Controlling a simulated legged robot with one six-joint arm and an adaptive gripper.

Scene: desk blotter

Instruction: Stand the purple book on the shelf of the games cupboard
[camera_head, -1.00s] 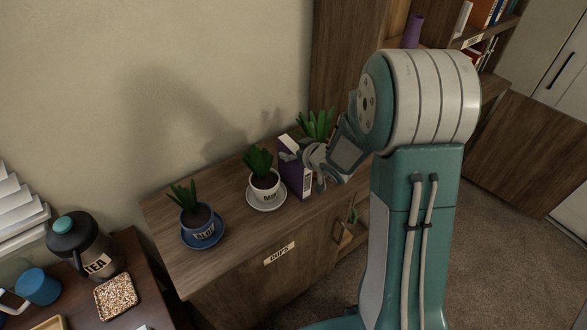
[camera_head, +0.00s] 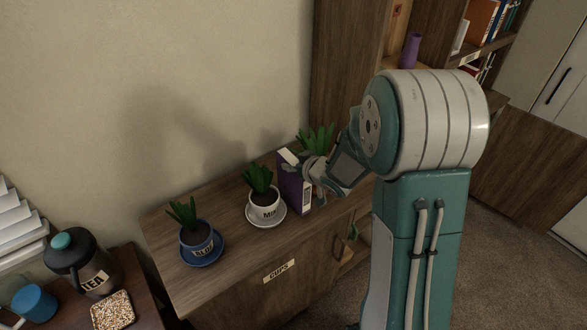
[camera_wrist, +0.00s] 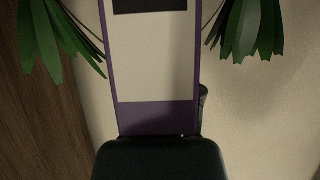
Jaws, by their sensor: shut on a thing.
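The purple book (camera_head: 291,190) is upright above the top of the low wooden cupboard, right of the white-potted plant. A pale top edge and a pale label strip show on it. I cannot tell whether its bottom touches the wood. My gripper (camera_head: 311,178) is shut on the book from the right. In the wrist view the book (camera_wrist: 155,65) rises from the dark gripper part, with a large pale face and purple borders; the fingertips are hidden there. The low cupboard's front label (camera_head: 279,271) reads CUPS. I cannot identify the games cupboard.
A blue-potted plant (camera_head: 197,238) and a white-potted plant (camera_head: 264,208) stand left of the book; another plant (camera_head: 318,138) is behind it. Tall shelving with a purple vase (camera_head: 410,50) and several books (camera_head: 485,20) stands at the right.

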